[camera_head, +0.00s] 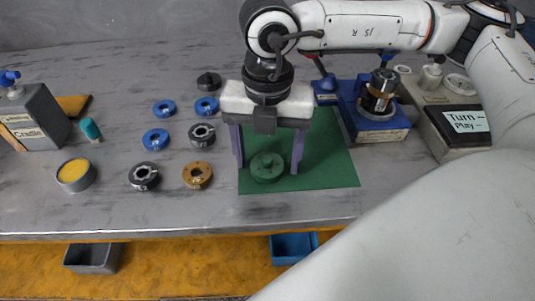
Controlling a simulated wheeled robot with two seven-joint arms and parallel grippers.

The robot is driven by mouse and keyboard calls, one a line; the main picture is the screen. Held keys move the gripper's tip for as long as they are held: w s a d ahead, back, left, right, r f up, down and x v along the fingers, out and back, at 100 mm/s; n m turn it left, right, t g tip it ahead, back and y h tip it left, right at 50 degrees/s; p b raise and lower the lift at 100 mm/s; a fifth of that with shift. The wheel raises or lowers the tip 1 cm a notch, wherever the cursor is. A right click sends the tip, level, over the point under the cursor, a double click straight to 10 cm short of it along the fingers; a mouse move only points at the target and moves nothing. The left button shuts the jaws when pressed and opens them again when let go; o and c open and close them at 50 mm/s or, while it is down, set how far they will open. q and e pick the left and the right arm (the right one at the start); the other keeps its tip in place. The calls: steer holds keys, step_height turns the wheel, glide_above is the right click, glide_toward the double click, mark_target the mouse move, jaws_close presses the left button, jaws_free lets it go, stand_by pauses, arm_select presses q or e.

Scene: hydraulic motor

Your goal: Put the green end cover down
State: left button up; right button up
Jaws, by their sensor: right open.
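The green end cover (267,168) lies on the green mat (330,160), near the mat's front left part. My right gripper (268,164) points down over it. Its two purple-grey fingers are spread wide, one on each side of the cover, with gaps between them and the cover. The gripper is open and holds nothing. The gripper body hides the back left part of the mat. My left gripper is not in view.
Blue rings (156,139), dark collars (144,176) and a bronze flanged part (197,174) lie left of the mat. A blue fixture (377,125) with a metal cylinder stands right of it. A grey tin (75,175) and bottle stand far left. Bins sit below the front edge.

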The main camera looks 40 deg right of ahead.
mark_target(267, 158)
step_height(267, 158, up, 12)
steer(key=p, duration=0.1)
steer(key=shift+r+p, duration=0.2)
steer(key=shift+p, duration=0.1)
stand_by(0.3)
